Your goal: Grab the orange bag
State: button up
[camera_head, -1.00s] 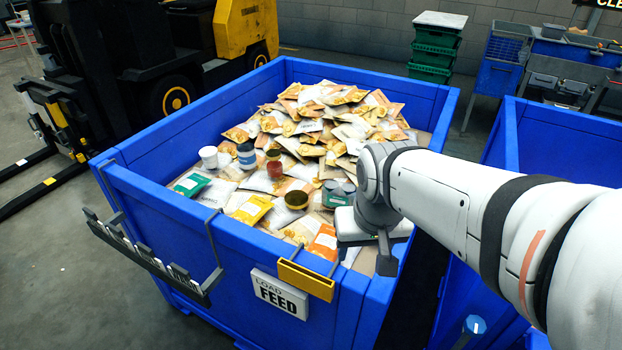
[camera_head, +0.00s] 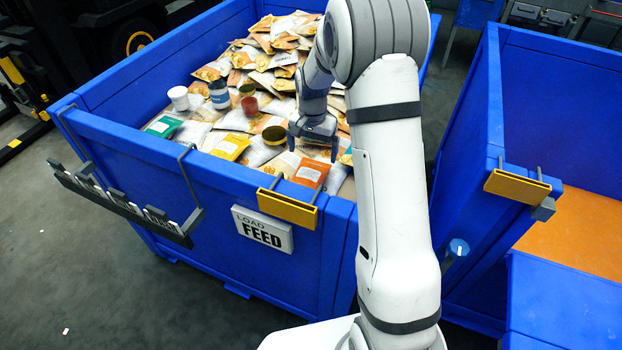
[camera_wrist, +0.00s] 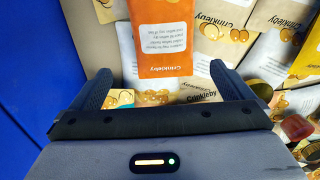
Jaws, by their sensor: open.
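The orange bag (camera_head: 311,173) lies on other packages near the front right corner inside the blue feed bin (camera_head: 140,140). It has a white label and shows large at the top of the wrist view (camera_wrist: 158,62), its upper end cut off. My gripper (camera_head: 312,152) is inside the bin, just behind the orange bag in the head view. In the wrist view my gripper (camera_wrist: 165,85) is open, its two fingers spread wide, with the near end of the orange bag ahead of and between them. Nothing is held. The gap between fingers and bag is hard to judge.
A yellow bag (camera_head: 230,147), a green bag (camera_head: 163,127), a white tub (camera_head: 178,97), a blue-white jar (camera_head: 219,95) and a dark-lidded jar (camera_head: 274,135) lie nearby. Brown packages (camera_head: 285,42) pile up behind. The bin's blue wall (camera_wrist: 45,60) is close on the left in the wrist view.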

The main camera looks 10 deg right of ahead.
aim_at(311, 169)
jog(key=shift+w+f, duration=0.2)
jog(key=shift+f, duration=0.7)
notch_tip(311, 169, down, 7)
jog(key=shift+w+a+r, duration=0.1)
jog(key=shift+w, duration=0.05)
jog(key=shift+c, duration=0.2)
jog(key=c, duration=0.8)
